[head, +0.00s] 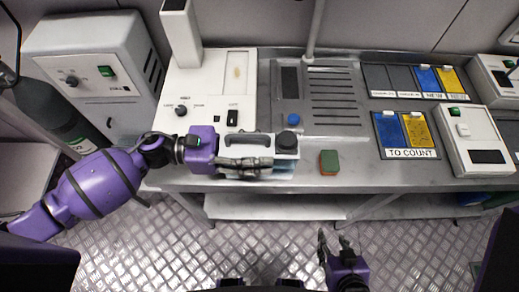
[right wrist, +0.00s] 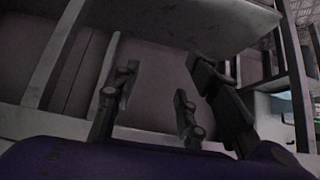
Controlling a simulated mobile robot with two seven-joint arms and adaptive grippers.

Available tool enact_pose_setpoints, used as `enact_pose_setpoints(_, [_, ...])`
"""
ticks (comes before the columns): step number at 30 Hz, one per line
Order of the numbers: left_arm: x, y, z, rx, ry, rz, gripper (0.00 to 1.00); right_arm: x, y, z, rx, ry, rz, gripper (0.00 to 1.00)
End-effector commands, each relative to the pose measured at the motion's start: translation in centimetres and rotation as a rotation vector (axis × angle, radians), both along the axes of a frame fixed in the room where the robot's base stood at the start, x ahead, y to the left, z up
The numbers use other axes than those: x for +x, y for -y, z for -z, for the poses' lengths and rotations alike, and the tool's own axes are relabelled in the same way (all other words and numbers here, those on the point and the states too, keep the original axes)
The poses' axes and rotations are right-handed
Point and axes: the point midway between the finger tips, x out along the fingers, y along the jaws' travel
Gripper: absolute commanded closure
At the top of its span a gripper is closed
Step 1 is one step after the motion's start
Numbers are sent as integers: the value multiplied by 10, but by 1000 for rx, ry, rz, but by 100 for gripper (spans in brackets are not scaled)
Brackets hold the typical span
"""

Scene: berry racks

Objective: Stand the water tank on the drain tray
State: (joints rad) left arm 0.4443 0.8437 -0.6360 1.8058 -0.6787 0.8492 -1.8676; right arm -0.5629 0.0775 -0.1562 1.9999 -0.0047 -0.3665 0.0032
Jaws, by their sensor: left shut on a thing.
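The water tank (head: 275,142) has a white top with a dark carrying handle and a round black cap. In the head view it is at the front edge of the counter, in front of the white machine. My left gripper (head: 262,163) is shut on the tank at its near side and hides part of it. The drain tray (head: 350,128), grey with dark slots, lies on the counter behind and to the right of the tank. My right gripper (head: 337,245) is low in front of the counter, empty; its fingers are apart in the right wrist view (right wrist: 155,100).
A green and brown sponge (head: 329,162) lies on the counter right of the tank. Blue and yellow cards (head: 405,130) by a "TO COUNT" label and a white device (head: 478,142) stand farther right. A pole (head: 315,30) rises behind the drain tray.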

Motion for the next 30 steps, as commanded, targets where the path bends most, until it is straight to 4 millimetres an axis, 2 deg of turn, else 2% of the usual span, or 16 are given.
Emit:
enact_pose_setpoints(9, [0, 0, -32, -4, 5, 2, 100, -9, 2, 1, -2, -14, 4, 60])
enact_pose_setpoints(11, [-7, 1, -38, -4, 3, 3, 100, -11, 2, 2, -1, -17, 5, 60])
enact_pose_setpoints(20, [-54, 8, -94, -4, 4, 4, 100, -8, 2, 0, -1, -13, 5, 60])
enact_pose_setpoints(24, [-88, 14, -105, -4, -2, 4, 100, -7, 1, 4, -1, -14, 2, 60])
enact_pose_setpoints(30, [-121, 19, -121, -4, -1, 2, 100, -3, 0, 4, -1, -7, -1, 60])
